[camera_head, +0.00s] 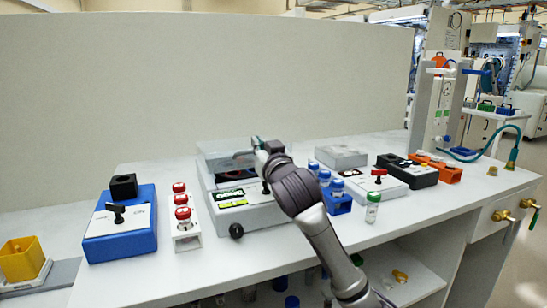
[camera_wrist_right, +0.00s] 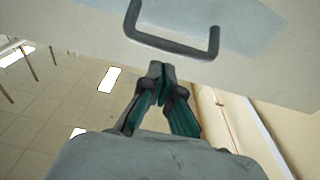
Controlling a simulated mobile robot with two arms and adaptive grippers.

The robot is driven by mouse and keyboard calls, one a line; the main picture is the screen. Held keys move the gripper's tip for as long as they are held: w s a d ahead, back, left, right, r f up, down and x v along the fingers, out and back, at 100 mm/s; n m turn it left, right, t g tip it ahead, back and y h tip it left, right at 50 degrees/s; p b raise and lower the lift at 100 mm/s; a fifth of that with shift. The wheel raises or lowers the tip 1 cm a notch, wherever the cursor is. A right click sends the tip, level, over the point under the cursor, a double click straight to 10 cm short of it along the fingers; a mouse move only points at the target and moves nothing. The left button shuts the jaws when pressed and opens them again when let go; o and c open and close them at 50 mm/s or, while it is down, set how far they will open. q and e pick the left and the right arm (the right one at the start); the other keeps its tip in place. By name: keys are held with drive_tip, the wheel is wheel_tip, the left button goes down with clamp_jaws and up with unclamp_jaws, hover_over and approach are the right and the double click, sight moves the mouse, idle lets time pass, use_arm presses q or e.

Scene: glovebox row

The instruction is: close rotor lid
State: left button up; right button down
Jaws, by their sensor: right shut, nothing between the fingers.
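A pale grey centrifuge (camera_head: 252,216) with a green label and a black knob stands on the bench. Its lid (camera_head: 222,147) appears raised at the back, with a dark and partly red inside visible below. My right gripper (camera_head: 259,143) is at the lid, and my arm hides part of the machine. In the right wrist view my gripper (camera_wrist_right: 160,70) is shut and empty. A dark U-shaped handle (camera_wrist_right: 172,40) on the pale lid surface (camera_wrist_right: 85,22) is just beyond its fingertips. I cannot tell whether they touch. My left gripper is not in view.
Left of the centrifuge are a white rack (camera_head: 187,239) of red-capped vials, a blue device (camera_head: 120,240) and a yellow box (camera_head: 21,259). To the right are a blue vial rack (camera_head: 339,205), a green-capped vial (camera_head: 373,207) and several small devices. A wall panel (camera_head: 200,80) stands behind.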

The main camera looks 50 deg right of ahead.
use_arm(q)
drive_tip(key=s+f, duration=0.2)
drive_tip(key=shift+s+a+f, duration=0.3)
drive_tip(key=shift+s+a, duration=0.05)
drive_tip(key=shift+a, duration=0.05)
use_arm(e)
drive_tip(key=v, duration=0.9)
drive_tip(key=shift+s+f, duration=0.2)
drive_tip(key=shift+f, duration=0.05)
drive_tip(key=shift+a, duration=0.15)
